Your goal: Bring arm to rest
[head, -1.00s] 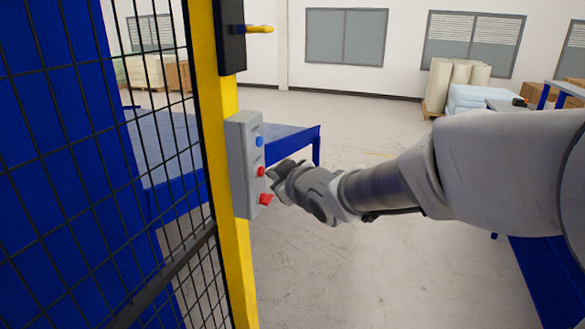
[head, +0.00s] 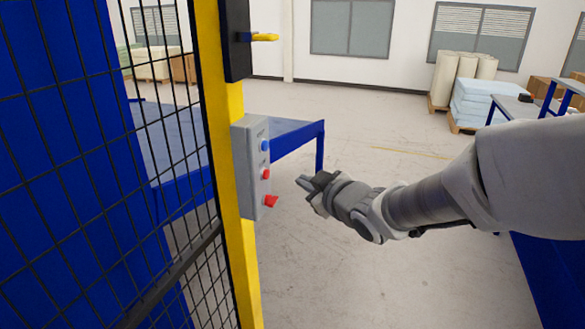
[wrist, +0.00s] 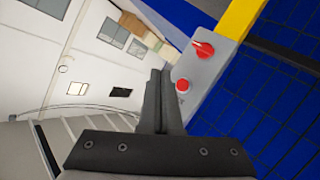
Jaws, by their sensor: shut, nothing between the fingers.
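My gripper (head: 308,182) is at the end of my arm, in the middle of the head view. Its fingers are together and hold nothing. It is to the right of the grey control box (head: 249,170), with a clear gap between them.
A yellow post (head: 226,105) and black mesh fence (head: 105,150) stand on the left, with a blue table (head: 295,132) behind. Rolls (head: 462,75) and pale blue foam blocks (head: 485,102) stand at the back right. The floor (head: 370,120) beyond my gripper is clear.

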